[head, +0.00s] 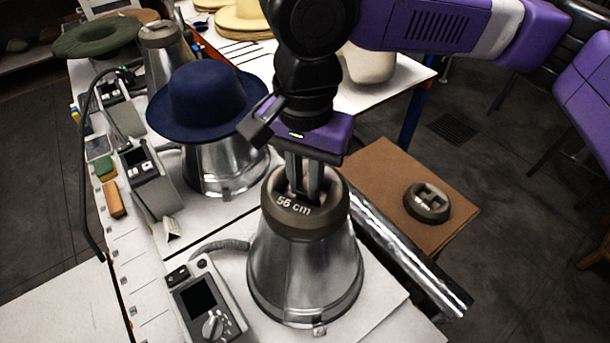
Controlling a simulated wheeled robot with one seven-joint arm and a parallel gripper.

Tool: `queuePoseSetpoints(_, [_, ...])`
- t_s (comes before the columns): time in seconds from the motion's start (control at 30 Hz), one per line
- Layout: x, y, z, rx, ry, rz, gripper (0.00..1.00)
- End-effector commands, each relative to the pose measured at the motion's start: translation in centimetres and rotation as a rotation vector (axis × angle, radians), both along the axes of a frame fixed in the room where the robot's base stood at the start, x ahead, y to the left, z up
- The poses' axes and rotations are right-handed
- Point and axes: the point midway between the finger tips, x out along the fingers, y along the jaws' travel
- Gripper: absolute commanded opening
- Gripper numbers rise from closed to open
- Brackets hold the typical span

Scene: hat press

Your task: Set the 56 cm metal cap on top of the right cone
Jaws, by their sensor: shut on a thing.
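The 56 cm metal cap (295,212) is a dark grey-brown ring-shaped block with its label facing me. It sits at the top of the right cone (305,270), a shiny metal cone in the front middle of the head view. No clear gap shows between cap and cone, but I cannot tell whether the cap's full weight rests there. My gripper (303,190) points straight down from above, its fingers shut on the cap's middle grip. The fingertips are partly hidden inside the cap.
A second cap (428,202) lies on a brown board (385,165) at the right. A blue hat (205,102) covers another cone (215,165) behind left. A control box (207,305) stands left of the right cone. A metal bar (405,255) runs along its right.

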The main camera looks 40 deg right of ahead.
Motion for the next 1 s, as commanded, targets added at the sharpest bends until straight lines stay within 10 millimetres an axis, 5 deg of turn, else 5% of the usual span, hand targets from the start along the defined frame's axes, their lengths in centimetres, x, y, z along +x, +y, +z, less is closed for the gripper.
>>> queuePoseSetpoints(0.47, [0.05,-0.01,0.03,-0.001,-0.003,0.000,0.00])
queuePoseSetpoints(0.5, [0.05,-0.01,0.03,-0.001,-0.003,0.000,0.24])
queuePoseSetpoints(0.6, [0.04,-0.01,0.01,-0.001,-0.003,0.000,0.42])
queuePoseSetpoints(1.0, [-0.02,-0.01,0.22,0.000,0.001,0.000,0.42])
